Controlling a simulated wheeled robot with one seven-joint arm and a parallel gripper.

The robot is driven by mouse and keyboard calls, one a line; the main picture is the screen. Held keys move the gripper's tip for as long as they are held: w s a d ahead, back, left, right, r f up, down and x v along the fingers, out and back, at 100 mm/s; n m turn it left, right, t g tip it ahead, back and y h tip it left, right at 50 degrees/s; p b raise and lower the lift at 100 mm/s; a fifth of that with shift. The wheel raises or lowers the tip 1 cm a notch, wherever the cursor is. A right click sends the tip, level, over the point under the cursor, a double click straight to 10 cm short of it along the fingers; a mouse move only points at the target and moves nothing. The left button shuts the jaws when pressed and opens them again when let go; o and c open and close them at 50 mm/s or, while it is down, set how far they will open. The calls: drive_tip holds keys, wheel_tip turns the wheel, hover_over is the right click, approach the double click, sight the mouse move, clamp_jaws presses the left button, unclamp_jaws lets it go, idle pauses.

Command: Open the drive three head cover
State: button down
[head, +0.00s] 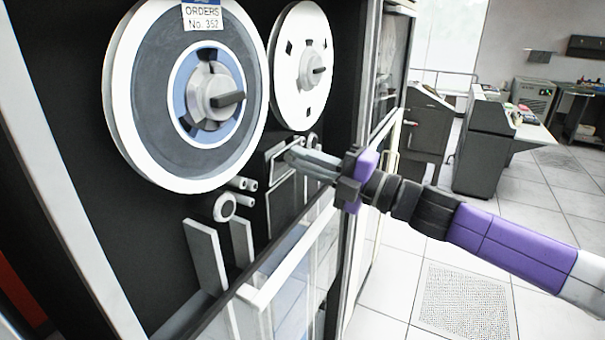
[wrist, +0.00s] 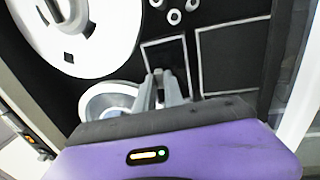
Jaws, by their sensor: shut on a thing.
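The head cover (head: 270,163) is a small dark panel with a pale outline, below the reels on the black face of the tape drive. It also shows in the wrist view (wrist: 152,52), in front of the fingers. My gripper (head: 291,155) reaches in from the right and is shut on the head cover near its upper right part. In the wrist view my gripper (wrist: 163,76) has its grey fingers close together at the panel. The fingers hide part of the cover, and I cannot tell how far it is swung out.
A large labelled reel (head: 150,145) and a white reel (head: 285,100) stand close above my gripper. A pale-framed glass panel (head: 300,262) lies below my arm. Grey cabinets (head: 482,150) stand farther back, with open tiled floor before them.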

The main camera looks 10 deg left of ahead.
drive_tip(key=shift+s+d+f+t+y+b, duration=0.15)
drive_tip(key=shift+f+y+b, duration=0.35)
drive_tip(key=shift+b, duration=1.15)
drive_tip(key=shift+s+d+f+t+y+b, duration=0.1)
drive_tip(key=shift+f+t+y+b, duration=0.3)
drive_tip(key=shift+b, duration=1.2)
drive_tip(key=shift+r+y+b, duration=0.1)
drive_tip(key=shift+y+b, duration=0.3)
drive_tip(key=shift+b, duration=0.1)
drive_tip(key=shift+r, duration=0.15)
